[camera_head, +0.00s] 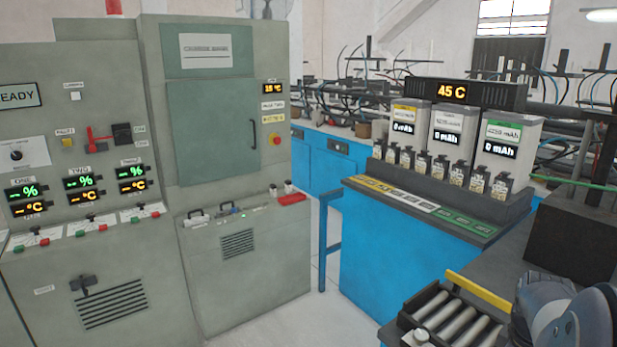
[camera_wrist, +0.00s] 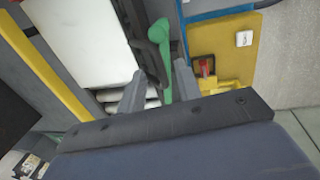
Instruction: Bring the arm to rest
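My gripper (camera_wrist: 160,88) shows in the wrist view as two grey fingers standing apart on a dark mounting plate. A green bar (camera_wrist: 163,32) and a dark part beside it show in line with the gap between the fingers. I cannot tell whether the fingers touch either one. Part of my arm shows at the lower right of the head view, low beside a black tray of grey cylinders (camera_head: 455,318). The gripper itself is not visible in the head view.
A yellow bar (camera_head: 480,291) lies behind the tray. A blue bench (camera_head: 395,255) carries several small cells and three capacity-marked boxes under a 45 C display (camera_head: 452,92). Grey control cabinets (camera_head: 225,140) stand at left. Floor shows between the cabinets and bench.

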